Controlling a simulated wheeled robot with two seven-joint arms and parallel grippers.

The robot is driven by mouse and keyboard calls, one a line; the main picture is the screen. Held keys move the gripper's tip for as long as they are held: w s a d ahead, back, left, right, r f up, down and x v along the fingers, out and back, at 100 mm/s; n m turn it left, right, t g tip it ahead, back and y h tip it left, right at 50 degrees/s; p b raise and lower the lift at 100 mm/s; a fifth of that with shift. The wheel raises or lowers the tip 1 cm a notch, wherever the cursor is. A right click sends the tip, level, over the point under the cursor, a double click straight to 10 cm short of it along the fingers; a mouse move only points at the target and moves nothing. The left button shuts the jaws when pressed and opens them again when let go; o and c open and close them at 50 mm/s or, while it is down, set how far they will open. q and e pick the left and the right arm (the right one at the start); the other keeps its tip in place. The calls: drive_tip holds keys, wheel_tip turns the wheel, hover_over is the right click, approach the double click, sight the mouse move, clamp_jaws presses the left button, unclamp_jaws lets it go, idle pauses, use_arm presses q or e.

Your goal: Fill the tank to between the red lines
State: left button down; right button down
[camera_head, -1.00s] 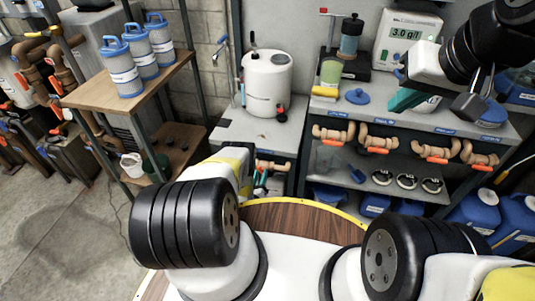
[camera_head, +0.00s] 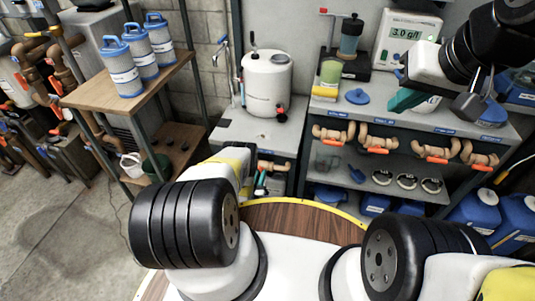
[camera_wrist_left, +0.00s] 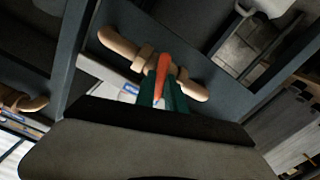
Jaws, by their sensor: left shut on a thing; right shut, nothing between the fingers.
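The white tank (camera_head: 266,85) stands upright on the left part of the grey bench, with a black and red fitting at its lower right. Its level and any red lines cannot be made out. Below it, a tan pipe valve (camera_head: 283,166) is mounted at the bench front. My left gripper (camera_head: 262,181) is at this valve, partly hidden by my arm. In the left wrist view, its green fingers are shut on the orange valve handle (camera_wrist_left: 163,72), across the tan pipe (camera_wrist_left: 120,44). My right gripper (camera_head: 404,99) is shut and empty above the right part of the bench.
A meter (camera_head: 408,40) reading 3.0 g/l stands at the back of the bench. A blue lid (camera_head: 357,96) and a green cup (camera_head: 331,71) are near it. Several more orange-handled valves line the bench front. A wooden shelf (camera_head: 110,88) holds blue-lidded canisters at the left.

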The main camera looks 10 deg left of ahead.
use_arm(q)
drive_tip(key=shift+s+m, duration=0.1)
drive_tip(key=shift+m, duration=1.7)
drive_tip(key=shift+f, duration=0.1)
drive_tip(key=c, duration=1.4)
unclamp_jaws()
drive_tip(key=s, duration=0.7)
drive_tip(key=shift+s, duration=0.4)
drive_tip(key=shift+a, duration=0.15)
